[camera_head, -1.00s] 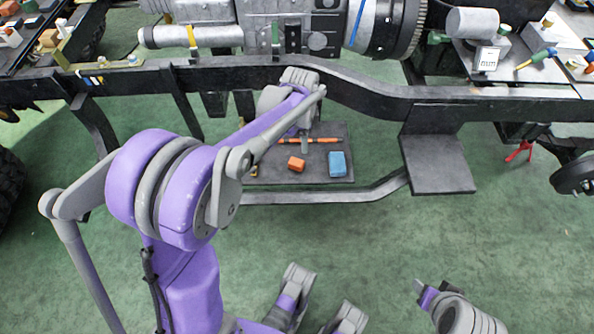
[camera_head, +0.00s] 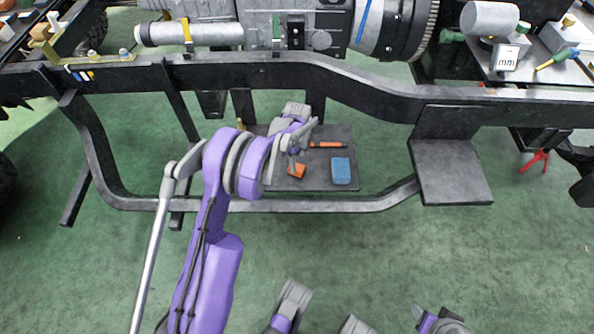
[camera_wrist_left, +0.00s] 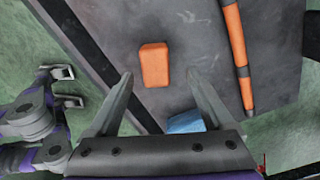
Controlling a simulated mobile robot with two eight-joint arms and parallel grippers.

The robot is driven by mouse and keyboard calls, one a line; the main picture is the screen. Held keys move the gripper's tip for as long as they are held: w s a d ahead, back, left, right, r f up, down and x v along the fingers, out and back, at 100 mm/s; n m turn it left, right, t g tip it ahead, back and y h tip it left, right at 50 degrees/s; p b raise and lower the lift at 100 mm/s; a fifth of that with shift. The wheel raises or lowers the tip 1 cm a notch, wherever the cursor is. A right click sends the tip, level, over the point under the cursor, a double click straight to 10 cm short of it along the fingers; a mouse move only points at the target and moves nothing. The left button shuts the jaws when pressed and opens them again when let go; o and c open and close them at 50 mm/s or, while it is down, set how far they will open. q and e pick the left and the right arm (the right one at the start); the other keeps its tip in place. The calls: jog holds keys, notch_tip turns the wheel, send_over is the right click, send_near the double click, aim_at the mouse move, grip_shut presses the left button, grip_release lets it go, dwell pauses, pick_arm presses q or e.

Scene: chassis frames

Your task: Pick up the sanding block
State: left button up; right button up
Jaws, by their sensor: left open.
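Two blocks lie on a dark shelf plate (camera_head: 322,183) under the chassis rail: a small orange block (camera_head: 297,171) and a larger blue block (camera_head: 341,171). I cannot tell for sure which one is the sanding block. My left gripper (camera_head: 294,157) is over the plate, close to the orange block. In the left wrist view, its fingers (camera_wrist_left: 160,92) are spread and empty. There the orange block (camera_wrist_left: 155,65) shows just beyond the fingertips, in line with the gap. The blue block (camera_wrist_left: 186,122) is partly hidden by the gripper body.
An orange pen-like tool (camera_head: 328,145) lies behind the blocks on the plate. The black chassis rail (camera_head: 360,92) crosses above, and a curved lower bar (camera_head: 330,204) runs in front. A flat black step (camera_head: 450,172) stands to the right.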

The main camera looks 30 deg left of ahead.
aim_at(297, 170)
pick_arm(q)
jog(key=f, duration=0.1)
jog(key=f+b, duration=0.1)
jog(key=f, duration=0.3)
jog(key=shift+s+a+b, duration=0.2)
jog(key=shift+s+b, duration=0.1)
jog(key=shift+s, duration=0.05)
jog(key=shift+r, duration=0.1)
grip_shut()
